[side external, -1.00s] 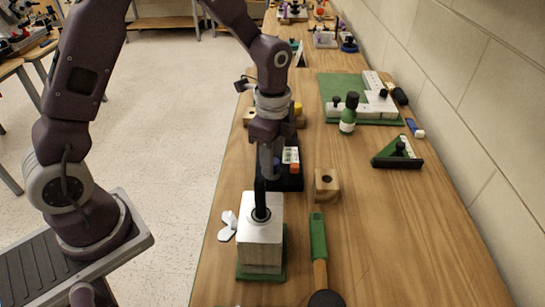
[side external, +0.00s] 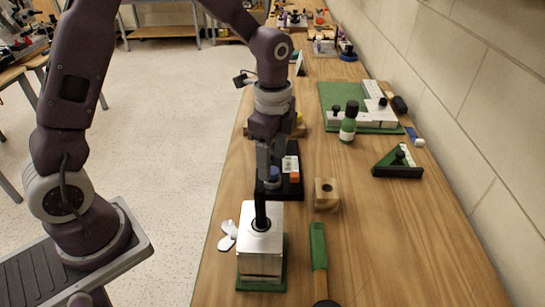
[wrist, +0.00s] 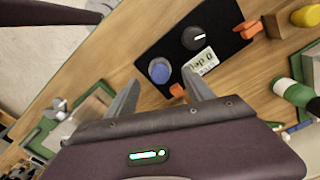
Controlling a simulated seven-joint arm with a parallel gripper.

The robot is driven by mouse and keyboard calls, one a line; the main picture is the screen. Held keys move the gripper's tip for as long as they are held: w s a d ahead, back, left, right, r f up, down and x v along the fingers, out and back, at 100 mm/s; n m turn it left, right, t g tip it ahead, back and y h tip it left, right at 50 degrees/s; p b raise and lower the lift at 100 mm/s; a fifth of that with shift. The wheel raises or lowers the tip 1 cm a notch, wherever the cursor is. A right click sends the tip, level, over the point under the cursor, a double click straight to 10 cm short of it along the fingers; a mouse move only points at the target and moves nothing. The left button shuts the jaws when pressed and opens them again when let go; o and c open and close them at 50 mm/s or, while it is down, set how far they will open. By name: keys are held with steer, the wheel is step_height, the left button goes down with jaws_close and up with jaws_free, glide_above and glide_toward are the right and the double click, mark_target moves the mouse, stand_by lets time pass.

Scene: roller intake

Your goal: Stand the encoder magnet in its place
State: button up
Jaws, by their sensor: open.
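A short blue cylinder (wrist: 160,71), likely the encoder magnet, stands on a black panel (wrist: 150,46) in the wrist view. In the side view it shows (side external: 273,179) just below my gripper. My gripper (wrist: 163,78) is open and empty, its two grey fingers pointing toward the cylinder with one on either side in the picture. I cannot tell how far above it they are. In the side view my gripper (side external: 265,178) points down. A black post (side external: 260,209) stands upright on a silver block (side external: 260,244) with a green base; it is likely the magnet's place.
A wooden cube (side external: 326,195) and a green-handled tool (side external: 318,246) lie right of the block. A green bottle (side external: 348,122) stands farther back.

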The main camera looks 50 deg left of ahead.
step_height(320, 180, up, 12)
steer(key=s+a+r+n+t, duration=0.1)
steer(key=s+n+t, duration=0.1)
steer(key=s+n, duration=0.5)
steer(key=s+a+r+n+t, duration=0.1)
steer(key=s+n, duration=0.5)
steer(key=s, duration=0.8)
steer(key=r+t, duration=0.1)
steer(key=t, duration=0.1)
steer(key=shift+s+r+n+t, duration=0.2)
steer(key=shift+r+n+t, duration=0.1)
steer(key=shift+n, duration=0.1)
